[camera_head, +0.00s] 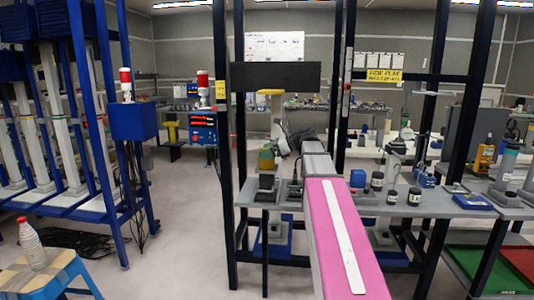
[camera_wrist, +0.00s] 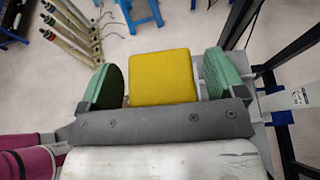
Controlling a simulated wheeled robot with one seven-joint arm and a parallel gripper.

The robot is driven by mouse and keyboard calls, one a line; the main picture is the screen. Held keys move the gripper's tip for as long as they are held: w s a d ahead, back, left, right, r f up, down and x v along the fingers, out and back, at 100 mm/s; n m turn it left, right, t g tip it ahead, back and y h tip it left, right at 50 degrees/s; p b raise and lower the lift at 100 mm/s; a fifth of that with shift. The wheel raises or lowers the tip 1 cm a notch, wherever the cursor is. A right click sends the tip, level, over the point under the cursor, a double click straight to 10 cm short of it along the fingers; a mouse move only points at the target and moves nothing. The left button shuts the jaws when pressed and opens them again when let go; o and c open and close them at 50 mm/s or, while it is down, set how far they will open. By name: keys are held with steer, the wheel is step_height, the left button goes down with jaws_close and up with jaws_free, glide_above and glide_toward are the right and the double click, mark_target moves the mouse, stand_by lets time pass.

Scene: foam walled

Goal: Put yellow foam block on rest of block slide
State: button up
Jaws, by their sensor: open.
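The yellow foam block (camera_wrist: 162,78) shows square in the middle of the wrist view. My gripper (camera_wrist: 160,65) is open, with one green finger pad on each side of the block. A narrow gap shows between each pad and the block. The block's near edge lies close to the dark grey bar of my gripper; what supports it underneath is hidden. In the head view, a small green and yellow patch (camera_head: 267,158) shows above the left end of the grey bench, too small to tell apart. I cannot make out the block slide or its rest for certain.
The grey bench (camera_head: 430,206) carries dark jars (camera_head: 377,181) and a blue block (camera_head: 357,178). Black uprights (camera_head: 222,150) stand beside it. A blue rack (camera_head: 90,120) and a stool with a bottle (camera_head: 33,245) are at the left. Open floor lies between.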

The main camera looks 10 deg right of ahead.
steer(key=v, duration=1.2)
